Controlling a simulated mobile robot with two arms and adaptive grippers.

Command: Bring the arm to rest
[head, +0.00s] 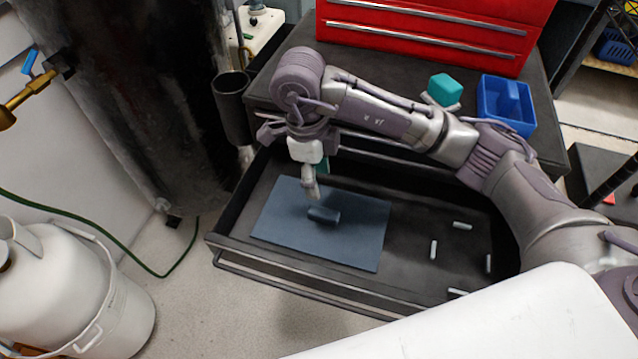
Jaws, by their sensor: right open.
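My right arm comes in from the right and reaches over an open dark drawer (405,205). Its gripper (312,192) points down over a blue-grey mat (350,245) lying in the drawer. A dark blue-grey cylinder (324,215) lies on the mat just below the fingertips. I cannot tell whether the fingers touch it. The far finger is partly hidden. My left gripper is not in view.
Several short pale rods (433,249) lie loose in the drawer's right part. On the cabinet top are a teal block (443,88), a blue bin (507,104) and a red tool chest (430,35). A dark cylinder (232,105) stands left of the cabinet. A white canister (75,290) stands on the floor.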

